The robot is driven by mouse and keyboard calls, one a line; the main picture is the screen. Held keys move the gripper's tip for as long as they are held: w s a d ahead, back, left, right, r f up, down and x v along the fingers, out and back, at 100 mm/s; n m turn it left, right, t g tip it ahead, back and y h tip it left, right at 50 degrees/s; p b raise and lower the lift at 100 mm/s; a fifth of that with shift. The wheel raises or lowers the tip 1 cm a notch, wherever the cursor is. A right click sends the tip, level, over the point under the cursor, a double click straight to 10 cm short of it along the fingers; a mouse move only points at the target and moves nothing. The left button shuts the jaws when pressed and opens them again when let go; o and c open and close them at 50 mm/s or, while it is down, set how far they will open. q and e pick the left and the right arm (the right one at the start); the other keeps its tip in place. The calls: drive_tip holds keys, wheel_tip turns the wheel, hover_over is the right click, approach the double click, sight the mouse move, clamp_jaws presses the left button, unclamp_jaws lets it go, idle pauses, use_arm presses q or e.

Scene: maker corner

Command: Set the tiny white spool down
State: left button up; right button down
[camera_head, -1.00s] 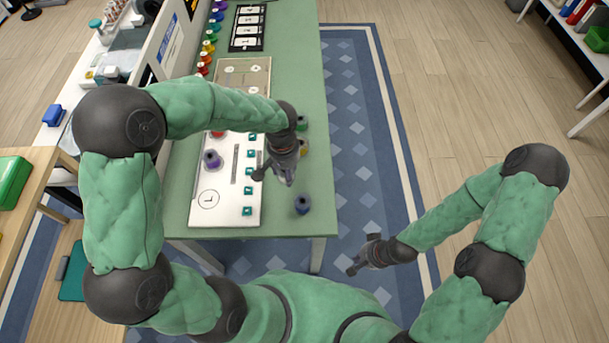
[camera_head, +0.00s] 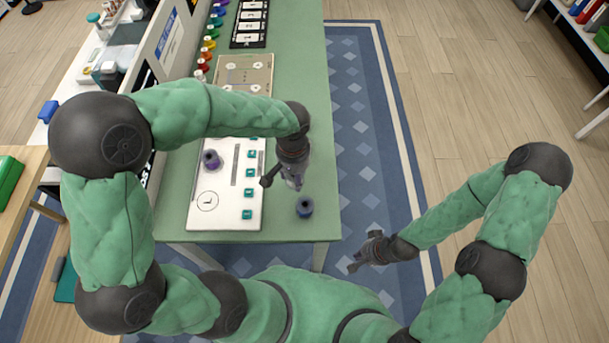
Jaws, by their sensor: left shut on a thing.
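My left gripper (camera_head: 288,178) is over the green table (camera_head: 322,192), just past the right edge of the white board (camera_head: 225,215). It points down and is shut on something. The tiny white spool cannot be made out in this view; the fingers and wrist hide what is held. My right gripper (camera_head: 365,254) is empty and its fingers are apart, off the table's right side above the blue rug.
A dark blue-grey spool (camera_head: 305,207) stands on the table near my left gripper. Coloured spools (camera_head: 208,43) line the table's back-left edge. The table's right strip has bare room.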

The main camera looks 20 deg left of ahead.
use_arm(q)
drive_tip(key=w+f, duration=0.2)
drive_tip(key=w+f+b, duration=0.1)
drive_tip(key=f, duration=0.1)
drive_tip(key=w+d+f+b, duration=0.1)
drive_tip(key=w+f, duration=0.1)
drive_tip(key=shift+w, duration=0.35)
drive_tip(key=shift+w+f+b, duration=0.15)
drive_tip(key=shift+f+b, duration=0.3)
drive_tip(key=shift+f, duration=0.45)
drive_tip(key=shift+w+f+b, duration=0.15)
drive_tip(key=shift+f+b, duration=0.25)
drive_tip(key=shift+f, duration=0.45)
drive_tip(key=shift+f, duration=0.2)
drive_tip(key=o, duration=1.2)
drive_tip(key=shift+c, duration=0.2)
drive_tip(key=shift+r, duration=0.25)
wheel_tip(320, 180, up, 12)
drive_tip(key=p, duration=0.4)
